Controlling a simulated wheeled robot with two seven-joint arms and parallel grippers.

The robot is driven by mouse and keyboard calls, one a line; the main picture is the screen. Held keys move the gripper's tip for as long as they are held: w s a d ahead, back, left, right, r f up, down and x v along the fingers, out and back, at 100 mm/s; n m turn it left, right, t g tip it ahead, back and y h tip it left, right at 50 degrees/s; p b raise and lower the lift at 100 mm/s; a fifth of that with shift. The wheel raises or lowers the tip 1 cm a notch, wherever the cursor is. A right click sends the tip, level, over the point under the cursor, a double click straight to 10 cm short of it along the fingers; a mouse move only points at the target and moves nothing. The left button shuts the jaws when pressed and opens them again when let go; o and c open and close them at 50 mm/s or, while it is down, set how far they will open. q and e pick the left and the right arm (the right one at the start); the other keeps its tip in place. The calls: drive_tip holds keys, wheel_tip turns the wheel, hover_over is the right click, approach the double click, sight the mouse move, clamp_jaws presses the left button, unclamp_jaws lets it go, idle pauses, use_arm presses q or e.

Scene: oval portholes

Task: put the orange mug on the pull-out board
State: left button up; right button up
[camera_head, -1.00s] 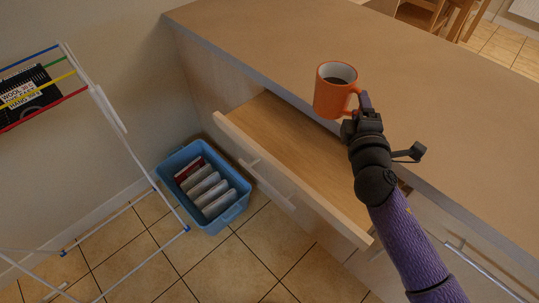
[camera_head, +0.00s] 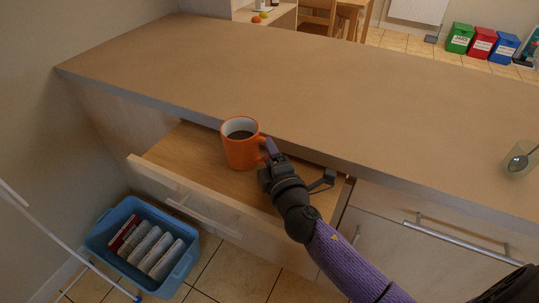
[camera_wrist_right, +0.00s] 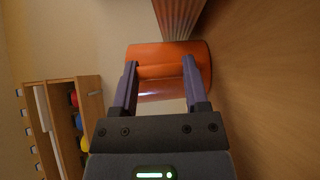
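The orange mug (camera_head: 241,152), upright with dark liquid in it, is over the pull-out board (camera_head: 190,150), which sticks out below the counter. I cannot tell whether its base touches the board. My right gripper (camera_head: 268,160) is at the mug's handle side and appears shut on it. In the right wrist view the mug (camera_wrist_right: 168,56) lies between the two fingers (camera_wrist_right: 160,85). My left gripper is not in view.
The counter top (camera_head: 300,80) overhangs the back of the board. A blue crate (camera_head: 110,225) with several boxes stands on the floor at left, near a white rack (camera_head: 50,235). A glass (camera_head: 518,160) stands at the counter's right. The board around the mug is clear.

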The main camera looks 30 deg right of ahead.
drive_tip(key=o, duration=0.4)
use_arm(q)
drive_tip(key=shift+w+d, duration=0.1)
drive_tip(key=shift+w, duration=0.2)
use_arm(e)
drive_tip(key=shift+o, duration=0.2)
drive_tip(key=shift+s+r, duration=0.1)
drive_tip(key=shift+r, duration=0.1)
drive_tip(key=s, duration=0.3)
drive_tip(key=s+a, duration=0.1)
drive_tip(key=s, duration=0.6)
drive_tip(key=shift+s+a+f, duration=0.15)
drive_tip(key=shift+s+f, duration=0.05)
drive_tip(key=shift+s, duration=0.05)
drive_tip(key=shift+s+r, duration=0.1)
drive_tip(key=shift+s, duration=0.55)
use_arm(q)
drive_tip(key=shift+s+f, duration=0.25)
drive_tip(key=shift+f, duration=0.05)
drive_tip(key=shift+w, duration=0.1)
